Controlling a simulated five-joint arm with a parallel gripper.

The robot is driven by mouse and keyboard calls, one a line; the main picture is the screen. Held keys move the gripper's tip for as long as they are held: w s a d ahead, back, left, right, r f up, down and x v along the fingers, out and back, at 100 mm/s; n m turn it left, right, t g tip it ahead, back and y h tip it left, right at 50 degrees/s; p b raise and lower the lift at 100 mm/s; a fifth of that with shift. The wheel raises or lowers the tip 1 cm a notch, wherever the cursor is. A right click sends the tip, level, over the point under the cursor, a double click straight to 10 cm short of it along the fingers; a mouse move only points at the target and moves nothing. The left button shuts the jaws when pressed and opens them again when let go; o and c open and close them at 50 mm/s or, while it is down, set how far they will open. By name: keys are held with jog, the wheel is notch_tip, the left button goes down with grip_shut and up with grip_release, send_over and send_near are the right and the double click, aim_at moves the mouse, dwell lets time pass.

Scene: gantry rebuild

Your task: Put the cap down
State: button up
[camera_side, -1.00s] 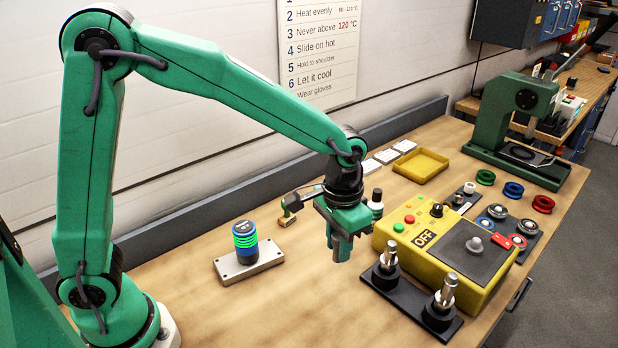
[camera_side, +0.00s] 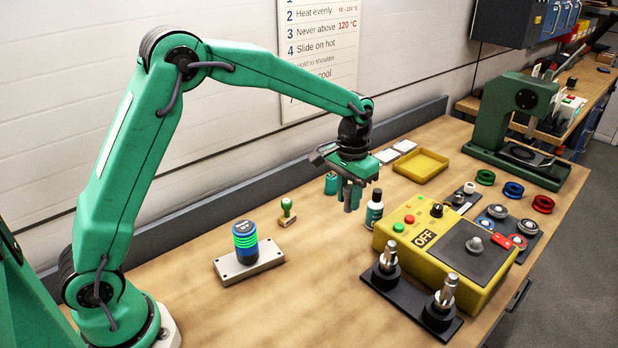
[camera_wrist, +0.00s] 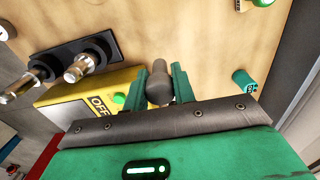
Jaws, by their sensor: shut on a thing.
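My gripper (camera_side: 351,203) hangs over the bench, just left of a dark bottle with a white label (camera_side: 374,211), pointing down. In the wrist view the two green fingers (camera_wrist: 160,80) are shut on a small dark grey piece with a narrower tip, which looks like the cap (camera_wrist: 159,86). In the side view the fingers mostly hide it. In the wrist view bare wood shows around and beyond its tip, and I see no contact with the bench.
A teal can (camera_side: 331,184) stands behind the gripper at left, with a green stamp (camera_side: 287,211) further left. The yellow box marked OFF (camera_side: 407,222) and the black stand with metal posts (camera_side: 408,297) are right. The front middle of the bench is clear.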

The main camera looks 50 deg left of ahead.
jog(key=w+a+f, duration=0.1)
jog(key=a+f, duration=0.1)
jog(key=a, duration=0.1)
jog(key=w+a+f, duration=0.2)
jog(key=a, duration=0.2)
jog(key=w+a+f, duration=0.2)
jog(key=a+f, duration=0.1)
jog(key=shift+a, duration=0.2)
jog(key=shift+f, duration=0.1)
jog(key=shift+f, duration=1.9)
jog(key=shift+f, duration=0.1)
jog(key=o, duration=1)
jog(key=shift+c, duration=0.2)
